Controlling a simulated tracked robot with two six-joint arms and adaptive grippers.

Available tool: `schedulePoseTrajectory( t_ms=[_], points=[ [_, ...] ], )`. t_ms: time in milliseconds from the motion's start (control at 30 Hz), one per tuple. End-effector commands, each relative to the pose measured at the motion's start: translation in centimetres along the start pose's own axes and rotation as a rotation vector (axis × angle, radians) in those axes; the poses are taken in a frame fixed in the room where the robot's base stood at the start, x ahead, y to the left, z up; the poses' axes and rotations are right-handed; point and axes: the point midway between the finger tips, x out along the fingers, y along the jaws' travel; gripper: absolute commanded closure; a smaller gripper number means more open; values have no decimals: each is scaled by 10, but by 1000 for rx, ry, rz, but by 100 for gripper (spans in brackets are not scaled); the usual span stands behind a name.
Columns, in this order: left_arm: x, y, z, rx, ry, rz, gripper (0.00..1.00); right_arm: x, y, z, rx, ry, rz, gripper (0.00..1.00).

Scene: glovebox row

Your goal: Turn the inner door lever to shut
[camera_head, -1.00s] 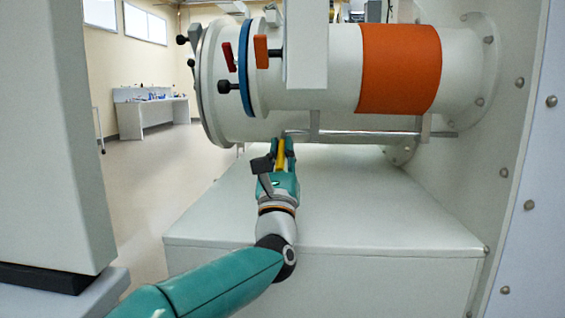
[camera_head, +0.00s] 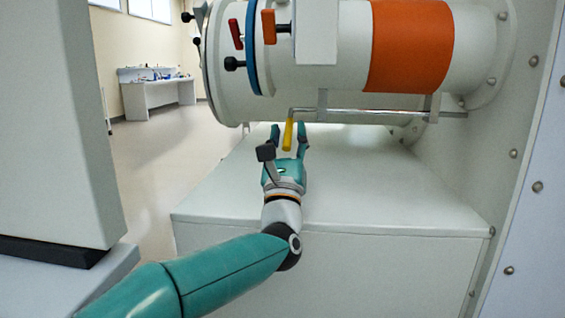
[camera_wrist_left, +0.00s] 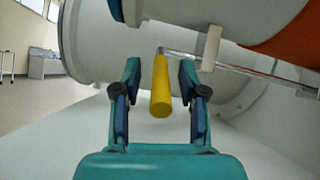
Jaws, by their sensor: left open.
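The inner door lever is probably the yellow handle (camera_head: 288,135) that hangs from the end of a thin metal rod below the white cylinder. It also shows in the left wrist view (camera_wrist_left: 161,88), pointing towards the camera. My left gripper (camera_head: 289,132) is open, with its two fingers on either side of the yellow handle. In the left wrist view a gap shows between the handle and each finger. The cylindrical chamber (camera_head: 340,55) has a blue ring, an orange band, and red and orange handles. My right gripper is not in view.
The metal rod (camera_head: 380,112) runs along the cylinder's underside through brackets. A white box surface (camera_head: 350,195) lies below. A riveted wall panel (camera_head: 535,190) bounds the right, and a grey-white block (camera_head: 60,130) the left. A workbench (camera_head: 158,95) stands far back on open floor.

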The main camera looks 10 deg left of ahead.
Motion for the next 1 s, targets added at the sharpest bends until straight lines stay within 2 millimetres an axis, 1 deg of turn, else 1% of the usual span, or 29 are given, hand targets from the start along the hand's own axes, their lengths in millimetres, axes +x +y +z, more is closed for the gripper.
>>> schedulePoseTrajectory(
  t_ms=[200, 300, 500, 600, 800, 1000],
  points=[
    [-36, 0, -1, 1, 3, -2, 58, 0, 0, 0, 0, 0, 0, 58],
    [-54, -4, 16, -1, 0, -3, 58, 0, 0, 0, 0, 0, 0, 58],
    [-92, -9, 42, -1, 0, -2, 58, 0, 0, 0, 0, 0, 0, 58],
    [-107, -11, 54, -2, -1, -2, 58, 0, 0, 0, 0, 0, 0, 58],
    [-125, -14, 66, 0, -1, -1, 58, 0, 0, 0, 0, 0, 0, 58],
    [-129, -14, 69, 0, 0, 0, 58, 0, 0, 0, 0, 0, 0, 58]
  ],
)
